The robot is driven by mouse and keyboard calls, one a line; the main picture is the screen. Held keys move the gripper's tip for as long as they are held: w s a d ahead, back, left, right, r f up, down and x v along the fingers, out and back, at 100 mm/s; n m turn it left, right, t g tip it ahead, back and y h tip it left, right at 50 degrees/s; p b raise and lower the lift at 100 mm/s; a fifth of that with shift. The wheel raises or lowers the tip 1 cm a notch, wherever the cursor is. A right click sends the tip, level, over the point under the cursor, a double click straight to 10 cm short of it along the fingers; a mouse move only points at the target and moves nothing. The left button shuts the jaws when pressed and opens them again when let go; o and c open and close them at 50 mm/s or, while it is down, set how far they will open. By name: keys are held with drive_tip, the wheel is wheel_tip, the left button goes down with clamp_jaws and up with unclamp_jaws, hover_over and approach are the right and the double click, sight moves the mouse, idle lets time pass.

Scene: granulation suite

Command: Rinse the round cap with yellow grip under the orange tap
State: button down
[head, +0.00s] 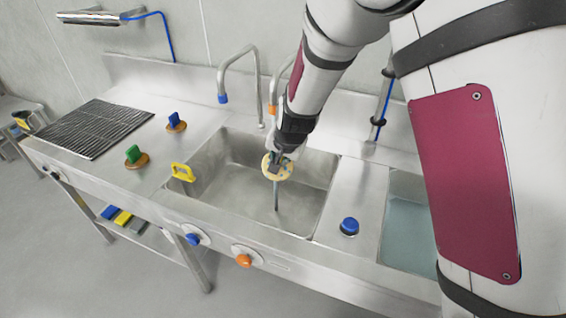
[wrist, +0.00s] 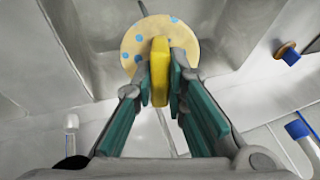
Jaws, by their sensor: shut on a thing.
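My gripper (head: 278,160) is shut on the yellow grip (wrist: 160,75) of the round cap (head: 270,169) and holds it above the left sink basin. In the wrist view the cap's pale disc (wrist: 136,28) carries several blue spots and lies beyond the teal fingers. The orange-tipped tap (head: 272,110) stands at the back of the basin, partly hidden by my arm; its outlet is higher in the picture than the cap. The orange knob (head: 243,260) is on the counter's front. A thin grey vertical line shows below the cap; I cannot tell whether it is water or a pipe.
A blue-tipped tap (head: 222,98) stands left of the orange one. A yellow handle (head: 183,173) sits at the basin's left rim. Caps with green (head: 133,154) and blue (head: 174,119) grips stand left. A blue knob (head: 349,226) lies right, beside a water-filled basin (head: 405,225).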

drive_tip(key=w+a+f+b, duration=0.1)
drive_tip(key=w+a+b, duration=0.1)
drive_tip(key=w, duration=0.6)
drive_tip(key=shift+a+f+b, duration=0.35)
drive_tip(key=shift+a+b, duration=0.05)
drive_tip(key=shift+b, duration=0.4)
drive_tip(key=shift+w+d, duration=0.1)
drive_tip(key=shift+d, duration=0.05)
drive_tip(key=shift+w+d, duration=0.15)
drive_tip(key=shift+d, duration=0.25)
drive_tip(key=shift+a, duration=0.15)
drive_tip(key=shift+s+a, duration=0.25)
drive_tip(key=shift+a, duration=0.2)
drive_tip(key=shift+s+d+p, duration=0.45)
drive_tip(key=shift+s+p, duration=0.25)
drive_tip(key=shift+s, duration=0.55)
drive_tip(key=shift+s+d+p, duration=0.45)
drive_tip(key=shift+s+p, duration=0.3)
drive_tip(key=shift+s, duration=0.5)
drive_tip(key=shift+s+d+p, duration=0.45)
drive_tip(key=shift+s+p, duration=0.25)
drive_tip(key=shift+s, duration=0.55)
